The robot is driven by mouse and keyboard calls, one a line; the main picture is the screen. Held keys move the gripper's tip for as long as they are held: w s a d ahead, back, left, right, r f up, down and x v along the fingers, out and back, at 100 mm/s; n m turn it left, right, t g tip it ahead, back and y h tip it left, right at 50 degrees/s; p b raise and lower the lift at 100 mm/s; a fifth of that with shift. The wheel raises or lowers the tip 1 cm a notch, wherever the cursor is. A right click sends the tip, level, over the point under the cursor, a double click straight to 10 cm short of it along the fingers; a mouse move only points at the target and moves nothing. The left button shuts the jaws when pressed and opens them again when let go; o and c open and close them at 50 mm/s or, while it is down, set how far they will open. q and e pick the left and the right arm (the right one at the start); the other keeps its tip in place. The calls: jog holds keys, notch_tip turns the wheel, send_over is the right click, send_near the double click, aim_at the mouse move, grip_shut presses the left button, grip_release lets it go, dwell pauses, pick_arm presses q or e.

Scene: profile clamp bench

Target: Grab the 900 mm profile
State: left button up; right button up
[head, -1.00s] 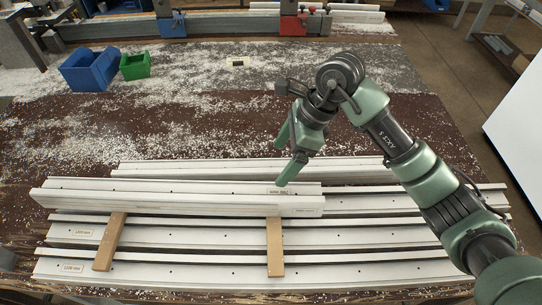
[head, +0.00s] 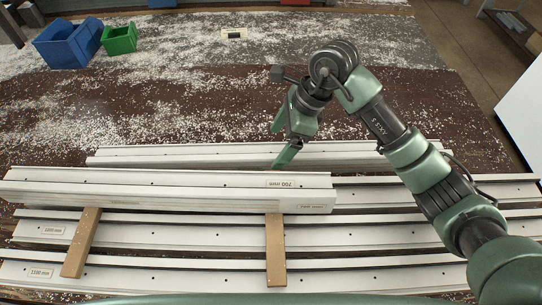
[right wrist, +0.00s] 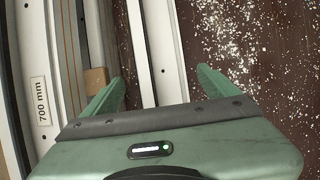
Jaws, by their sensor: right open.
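Several white profiles lie lengthwise on the bench. Readable labels show a 700 mm profile (head: 160,190) and, less sharply, a 1200 mm profile (head: 150,234) and an 1100 mm profile (head: 190,278). I read no 900 mm label. A rear profile (head: 180,152) lies just behind the 700 mm one, its label not visible. My right gripper (head: 280,142) is open above this rear profile. In the right wrist view, a white profile (right wrist: 150,45) runs between the spread fingers (right wrist: 160,90), with the 700 mm profile (right wrist: 28,60) to the left. Contact cannot be told. My left gripper is out of view.
Two wooden strips (head: 82,245) (head: 275,250) lie across the front profiles. A blue bin (head: 66,45) and a green bin (head: 119,39) stand at the back left. The bench behind the profiles is open, strewn with white chips.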

aim_at(271, 152)
jog(key=shift+s+a+f, duration=0.1)
jog(key=shift+a+f, duration=0.15)
jog(key=shift+f, duration=0.15)
jog(key=x, duration=0.2)
jog(key=p+x, duration=0.1)
jog(key=x, duration=0.1)
jog(key=shift+w+f+p, duration=0.25)
jog(key=shift+f+p, duration=0.05)
jog(key=shift+f, duration=0.05)
jog(key=shift+d, duration=0.1)
grip_shut()
jog(key=shift+w+r, duration=0.1)
jog(key=shift+r, duration=0.05)
